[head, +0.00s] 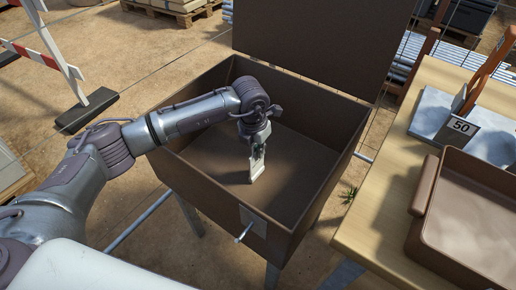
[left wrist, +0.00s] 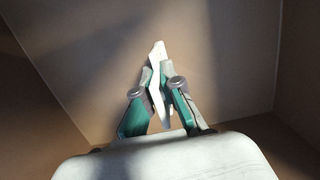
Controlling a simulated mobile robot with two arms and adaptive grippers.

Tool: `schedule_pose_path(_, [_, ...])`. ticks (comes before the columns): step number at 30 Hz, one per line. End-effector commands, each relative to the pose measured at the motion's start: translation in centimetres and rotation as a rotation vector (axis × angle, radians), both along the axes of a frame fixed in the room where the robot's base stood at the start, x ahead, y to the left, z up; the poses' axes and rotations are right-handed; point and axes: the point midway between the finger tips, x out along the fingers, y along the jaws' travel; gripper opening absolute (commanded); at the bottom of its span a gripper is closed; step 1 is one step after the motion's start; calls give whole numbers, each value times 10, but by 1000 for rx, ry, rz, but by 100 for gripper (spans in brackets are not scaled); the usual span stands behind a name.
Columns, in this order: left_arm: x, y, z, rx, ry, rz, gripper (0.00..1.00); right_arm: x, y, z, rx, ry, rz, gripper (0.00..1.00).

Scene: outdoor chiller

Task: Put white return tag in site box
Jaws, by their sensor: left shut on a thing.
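The site box (head: 178,168) is a brown open box on legs, with its lid raised at the back. My left arm reaches over its left wall. My left gripper (head: 258,158) is inside the box, pointing down, shut on the white return tag (head: 256,174). In the left wrist view the gripper (left wrist: 158,92) has its fingers on both sides of the pale tag (left wrist: 158,58), with the box floor behind. I cannot tell whether the tag touches the floor. My right gripper is not in view.
A latch (head: 245,232) sticks out of the box front. A striped barrier (head: 45,58) stands at the left. The box floor around the gripper is clear.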

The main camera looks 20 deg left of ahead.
Motion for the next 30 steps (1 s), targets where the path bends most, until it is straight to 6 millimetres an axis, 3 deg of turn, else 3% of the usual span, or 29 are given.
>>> schedule_pose_path(5, [0, 0, -3, 0, 0, 0, 0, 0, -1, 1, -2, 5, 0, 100])
schedule_pose_path(6, [0, 0, -2, 0, 0, 0, 12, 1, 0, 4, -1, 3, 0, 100])
schedule_pose_path(10, [0, 0, -2, 0, 0, 0, 31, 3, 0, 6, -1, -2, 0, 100])
schedule_pose_path(22, [0, 0, 2, 0, 0, 0, 31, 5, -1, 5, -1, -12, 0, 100])
schedule_pose_path(30, [-7, 3, 58, -2, -5, -1, 31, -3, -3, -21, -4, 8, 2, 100])
